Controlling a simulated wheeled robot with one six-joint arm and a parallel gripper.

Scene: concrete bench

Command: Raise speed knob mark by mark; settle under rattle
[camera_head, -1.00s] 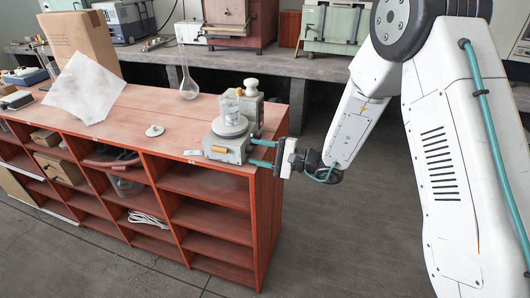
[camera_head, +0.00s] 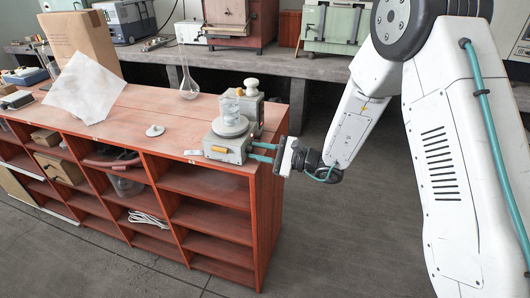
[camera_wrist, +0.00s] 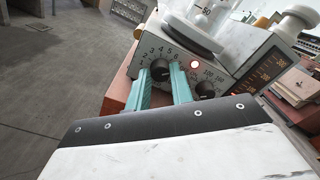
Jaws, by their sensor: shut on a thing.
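A grey hotplate stirrer (camera_head: 222,149) stands at the right end of the red wooden shelf unit, with a round pale plate (camera_head: 230,127) on top. A clear glass beaker (camera_head: 231,109) stands on the plate; its contents are not clear.
A grey unit (camera_head: 250,108) with a white top knob stands right behind the stirrer; its orange markings (camera_wrist: 275,74) show in the wrist view. A round-bottom flask (camera_head: 188,86), a white lid (camera_head: 155,130) and a cardboard box (camera_head: 80,42) share the top. The floor to the right is clear.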

